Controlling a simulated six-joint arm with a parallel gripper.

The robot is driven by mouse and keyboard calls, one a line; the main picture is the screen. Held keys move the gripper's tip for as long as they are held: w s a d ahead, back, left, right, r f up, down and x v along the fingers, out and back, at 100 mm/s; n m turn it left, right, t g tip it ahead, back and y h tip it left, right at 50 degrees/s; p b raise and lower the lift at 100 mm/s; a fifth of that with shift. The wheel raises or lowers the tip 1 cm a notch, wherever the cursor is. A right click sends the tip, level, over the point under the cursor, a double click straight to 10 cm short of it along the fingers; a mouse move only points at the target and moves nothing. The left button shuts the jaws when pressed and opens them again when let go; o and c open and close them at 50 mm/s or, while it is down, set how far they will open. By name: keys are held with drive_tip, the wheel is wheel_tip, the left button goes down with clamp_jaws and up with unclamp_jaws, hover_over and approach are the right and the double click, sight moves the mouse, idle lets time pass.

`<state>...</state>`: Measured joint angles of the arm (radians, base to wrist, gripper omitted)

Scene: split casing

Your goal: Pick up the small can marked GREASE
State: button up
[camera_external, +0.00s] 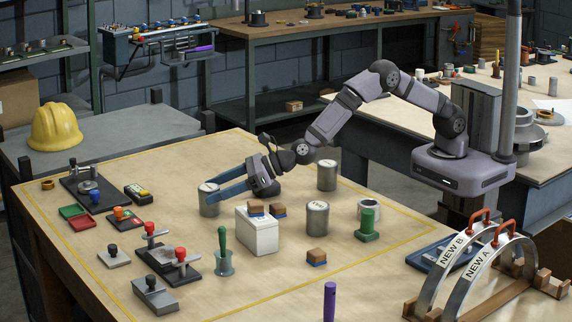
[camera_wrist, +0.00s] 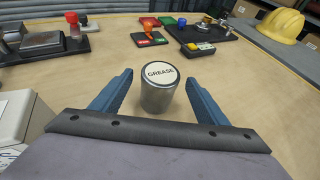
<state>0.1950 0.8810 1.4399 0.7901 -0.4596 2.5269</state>
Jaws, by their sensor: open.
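The small grey metal can marked GREASE (camera_wrist: 159,90) stands upright on the table, its white lid label readable in the wrist view. It shows in the external view (camera_external: 208,199) at the end of my gripper, its label too small to read there. My gripper (camera_wrist: 160,92) is open, with one blue finger on the left and one on the right of the can. In the wrist view a strip of table shows between the can and each finger, so I see no contact. In the external view the fingers (camera_external: 226,186) reach out low and level to the can.
A white box (camera_external: 258,234) with small brown-and-blue blocks on it stands close to my gripper; its edge shows in the wrist view (camera_wrist: 18,125). Similar cans (camera_external: 317,219) (camera_external: 327,175) stand to the right. Red-handled clamps (camera_external: 181,262) and a green-handled tool (camera_external: 223,251) stand in front.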

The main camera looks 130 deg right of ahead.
sight(209, 187)
drive_tip(key=shift+p+x, duration=0.4)
drive_tip(key=shift+x, duration=0.8)
drive_tip(key=c, duration=1.3)
drive_tip(key=shift+r, duration=0.1)
wheel_tip(209, 187, up, 10)
